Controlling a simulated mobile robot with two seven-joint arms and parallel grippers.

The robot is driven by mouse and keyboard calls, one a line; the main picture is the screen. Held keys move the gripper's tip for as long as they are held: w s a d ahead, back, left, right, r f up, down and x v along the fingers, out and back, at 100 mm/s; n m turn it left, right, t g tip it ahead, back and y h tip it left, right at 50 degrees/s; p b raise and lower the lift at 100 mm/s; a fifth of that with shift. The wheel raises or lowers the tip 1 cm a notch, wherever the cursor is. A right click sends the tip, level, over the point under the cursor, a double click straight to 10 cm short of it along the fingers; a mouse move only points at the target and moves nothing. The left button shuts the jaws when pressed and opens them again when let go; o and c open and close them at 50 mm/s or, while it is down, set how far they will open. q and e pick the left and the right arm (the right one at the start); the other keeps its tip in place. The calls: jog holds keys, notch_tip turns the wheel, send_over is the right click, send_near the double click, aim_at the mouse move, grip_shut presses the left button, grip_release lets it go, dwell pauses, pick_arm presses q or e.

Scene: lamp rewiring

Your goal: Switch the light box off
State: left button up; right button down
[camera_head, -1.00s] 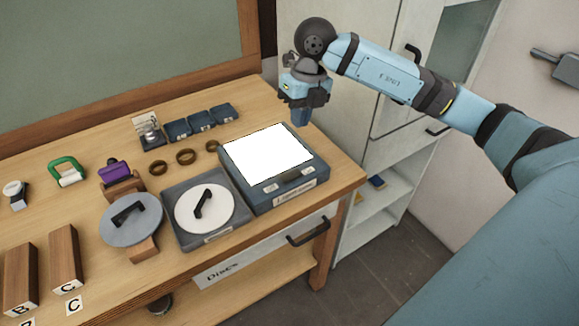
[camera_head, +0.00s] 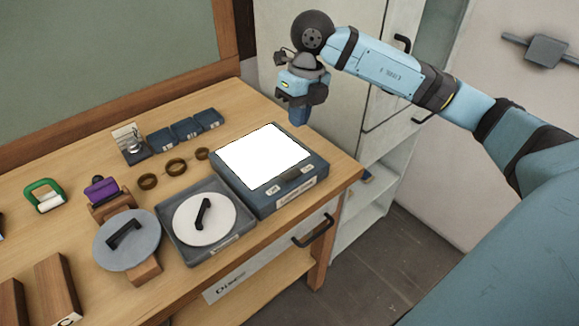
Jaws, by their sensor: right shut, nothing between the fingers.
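The light box (camera_head: 318,187) is a dark blue box near the right end of the wooden table. Its top panel (camera_head: 264,156) glows bright white, so it is lit. Two small pale labelled spots, a left one (camera_head: 272,190) and a right one (camera_head: 306,169), sit on its front edge with a dark bar between them. My right gripper (camera_head: 298,122) is shut and empty, pointing down above the back right corner of the box. I cannot tell whether its tip touches anything. My left gripper is not in view.
A tray (camera_head: 178,231) with a white handled disc (camera_head: 205,219) stands left of the box. A grey handled disc (camera_head: 127,239) leans on a wooden stand. Several dark rings (camera_head: 176,167) and blue boxes (camera_head: 185,130) lie behind. A cabinet (camera_head: 330,70) stands at the right.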

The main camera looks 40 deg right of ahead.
aim_at(288, 176)
jog(key=f, duration=0.4)
jog(key=a+f, duration=0.1)
jog(key=f, duration=0.4)
jog(key=a+f+p, duration=0.1)
jog(key=f, duration=0.3)
jog(key=shift+s+a+f, duration=0.1)
jog(key=shift+a+f, duration=0.1)
jog(key=shift+f, duration=0.2)
jog(key=shift+a+f+b, duration=0.15)
jog(key=shift+f+b, duration=0.15)
jog(key=shift+b, duration=0.1)
jog(key=shift+a, duration=0.1)
jog(key=shift+s, duration=0.1)
